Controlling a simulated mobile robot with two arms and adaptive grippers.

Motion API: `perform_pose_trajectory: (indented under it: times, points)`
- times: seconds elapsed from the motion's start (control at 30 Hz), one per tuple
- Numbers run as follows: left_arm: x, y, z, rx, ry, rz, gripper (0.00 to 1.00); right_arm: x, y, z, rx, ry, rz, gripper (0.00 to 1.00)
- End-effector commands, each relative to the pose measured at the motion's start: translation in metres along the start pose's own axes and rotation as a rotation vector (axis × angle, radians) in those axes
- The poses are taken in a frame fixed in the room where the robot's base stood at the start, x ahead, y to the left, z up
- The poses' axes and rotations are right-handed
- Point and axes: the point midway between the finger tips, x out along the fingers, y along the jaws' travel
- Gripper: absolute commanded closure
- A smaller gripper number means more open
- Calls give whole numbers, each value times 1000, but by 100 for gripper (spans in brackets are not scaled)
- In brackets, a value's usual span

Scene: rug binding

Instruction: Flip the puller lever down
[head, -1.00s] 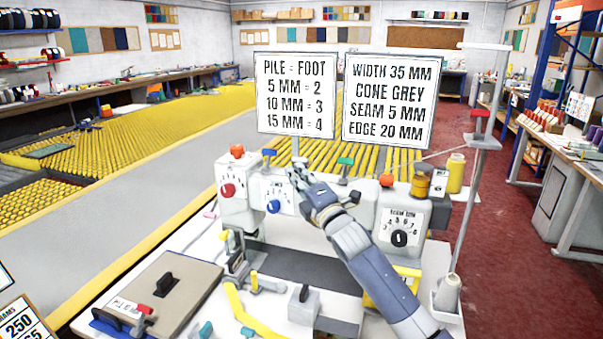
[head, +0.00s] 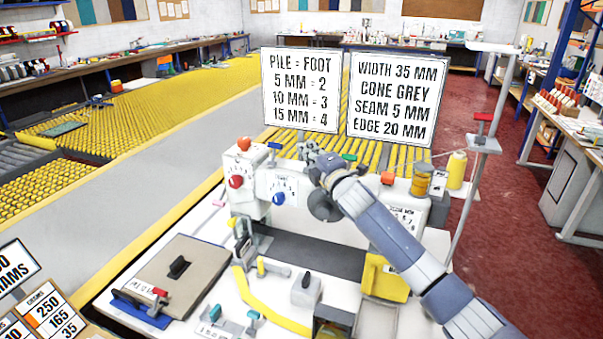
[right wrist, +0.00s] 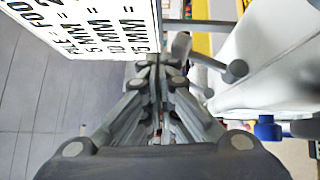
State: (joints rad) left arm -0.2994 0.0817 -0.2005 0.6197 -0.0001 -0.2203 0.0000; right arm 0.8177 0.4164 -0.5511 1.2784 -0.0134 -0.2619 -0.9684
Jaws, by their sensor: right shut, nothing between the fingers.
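The white sewing machine (head: 245,166) stands on the worktable. Coloured levers show along its top: a blue one (head: 275,146) and a green one (head: 349,157). I cannot tell which part is the puller lever. My right gripper (head: 307,149) is shut and empty, at the machine's top edge, right of the blue lever. In the right wrist view my right gripper (right wrist: 153,68) points along the machine's white body (right wrist: 265,62). A grey lever-like part (right wrist: 182,46) with a rounded end stands just right of the fingertips, seemingly apart from them. My left gripper is out of view.
Two white sign boards (head: 301,89) (head: 394,98) stand behind the machine, close to the gripper. A thread stand (head: 476,165) rises at the right. A brown board (head: 186,277) and yellow binding strip (head: 262,307) lie on the white table in front.

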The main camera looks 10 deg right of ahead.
Motion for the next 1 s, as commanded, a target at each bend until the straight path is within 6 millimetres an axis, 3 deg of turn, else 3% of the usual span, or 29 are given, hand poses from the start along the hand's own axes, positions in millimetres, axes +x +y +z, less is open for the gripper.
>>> perform_pose_trajectory:
  times: [1.0]
  points:
    - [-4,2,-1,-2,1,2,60,9,3,8,-1,1,1,100]
